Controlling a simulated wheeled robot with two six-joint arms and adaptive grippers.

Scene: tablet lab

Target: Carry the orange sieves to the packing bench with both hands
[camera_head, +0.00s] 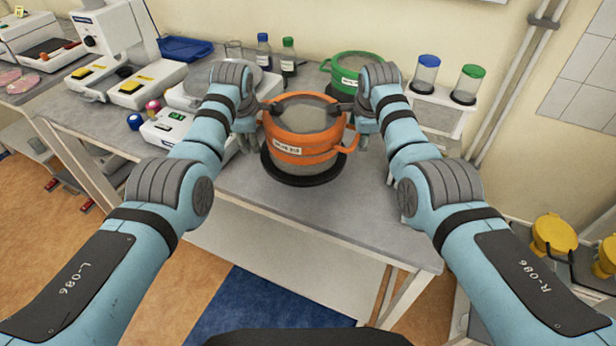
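The orange sieves (300,147) stand stacked and upright on a round black base on the grey bench, with a white label on the front. An orange handle (349,146) sticks out at their right side; the left one is largely hidden by my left gripper. My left gripper (250,138) is at the left side of the stack, close to the rim. My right gripper (360,122) is at the right side, above the visible handle. Dark parts reach the rim on both sides. The fingertips are too small and covered to show whether they are open or shut.
A green sieve (357,68) stands just behind. Capped bottles (288,58) and a rack with two clear cylinders (426,74) are near the wall. Scales and small instruments (168,128) fill the bench's left. The bench's front right (350,215) is clear. Yellow vessels (553,234) stand lower right.

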